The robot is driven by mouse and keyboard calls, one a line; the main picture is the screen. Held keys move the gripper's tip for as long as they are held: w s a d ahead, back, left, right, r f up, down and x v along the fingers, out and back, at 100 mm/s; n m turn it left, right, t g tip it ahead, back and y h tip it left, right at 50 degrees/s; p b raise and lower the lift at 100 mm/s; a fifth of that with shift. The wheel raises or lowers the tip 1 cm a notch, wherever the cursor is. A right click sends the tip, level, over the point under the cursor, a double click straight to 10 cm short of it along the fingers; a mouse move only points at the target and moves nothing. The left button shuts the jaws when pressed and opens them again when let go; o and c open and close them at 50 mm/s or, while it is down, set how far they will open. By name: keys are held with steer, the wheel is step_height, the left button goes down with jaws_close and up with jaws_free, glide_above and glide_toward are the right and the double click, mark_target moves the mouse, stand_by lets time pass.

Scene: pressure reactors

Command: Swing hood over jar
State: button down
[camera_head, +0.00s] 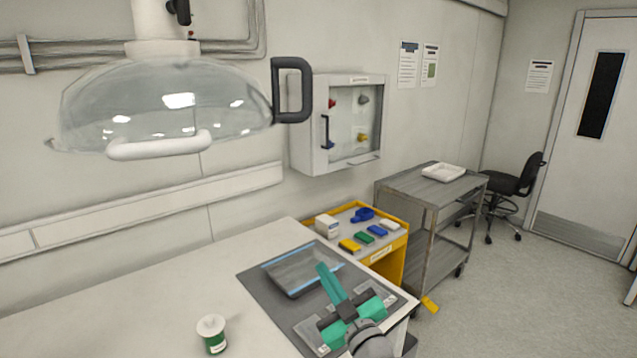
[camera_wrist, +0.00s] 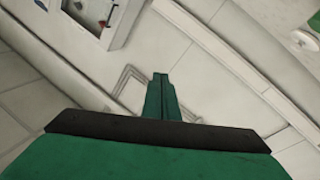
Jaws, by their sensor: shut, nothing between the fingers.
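The hood (camera_head: 165,105) is a clear dome hanging at the upper left in the head view. It has a white bar handle (camera_head: 158,146) along its front and a dark loop handle (camera_head: 291,90) on its right side. My gripper (camera_head: 324,270) is green, shut and empty, above the dark mat at the bench's right end. It touches neither hood nor jar. The wrist view shows its closed fingers (camera_wrist: 160,80) pointing toward the wall.
A dark mat (camera_head: 255,283) with a tray lies on the bench (camera_head: 120,300). A yellow-edged cart (camera_head: 392,262) with small items and a grey trolley (camera_head: 425,190) stand to the right. A wall cabinet (camera_head: 305,130) hangs behind. The bench around the jar is clear.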

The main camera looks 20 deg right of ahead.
steer(key=s+d+r+n+y, duration=0.2)
steer(key=r+n, duration=0.3)
steer(key=r, duration=0.7)
steer(key=s+d+r+n+y, duration=0.15)
steer(key=r+n, duration=0.25)
steer(key=r, duration=0.8)
steer(key=s+a+r+n+g+y, duration=0.1)
steer(key=s+r+n+g, duration=0.1)
steer(key=s+r+n, duration=0.4)
steer(key=s+a+r+n+g+y, duration=0.1)
steer(key=s+a+r+n, duration=0.15)
steer(key=r, duration=0.65)
glide_toward(307, 91)
steer(key=w+a, duration=0.3)
steer(key=w, duration=0.1)
steer(key=shift+w+r+m, duration=0.15)
steer(key=shift+w+m, duration=0.1)
steer(key=shift+w, duration=0.5)
